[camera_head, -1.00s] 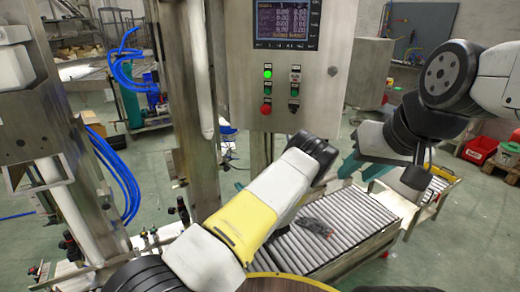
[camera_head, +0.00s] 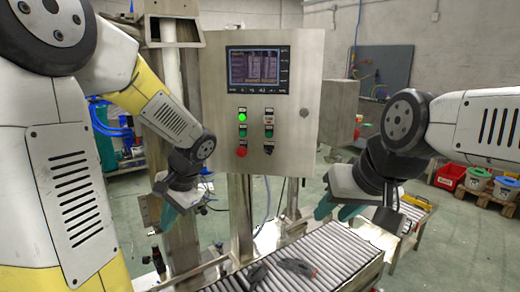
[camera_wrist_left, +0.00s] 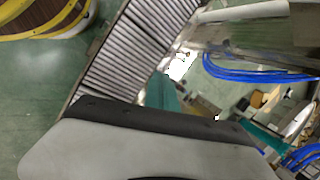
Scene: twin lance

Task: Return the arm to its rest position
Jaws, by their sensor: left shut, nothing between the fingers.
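My left arm is raised and bent at the left of the head view. My left gripper (camera_head: 180,205) points down with its teal fingers shut and empty, in front of a metal post and left of the control cabinet. Its teal fingers also show in the left wrist view (camera_wrist_left: 163,93), partly hidden behind the wrist housing. My right arm comes in from the right. My right gripper (camera_head: 335,208) points down and left above the far right side of the roller conveyor (camera_head: 325,250). Whether its teal fingers are apart is unclear.
The control cabinet (camera_head: 285,130) with a screen (camera_head: 258,69) and buttons stands behind the conveyor, between my grippers. Dark objects (camera_head: 297,267) lie on the rollers. Blue hoses (camera_wrist_left: 250,72) and a yellow-rimmed round thing (camera_wrist_left: 45,20) show in the wrist view. Bins (camera_head: 450,177) stand far right.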

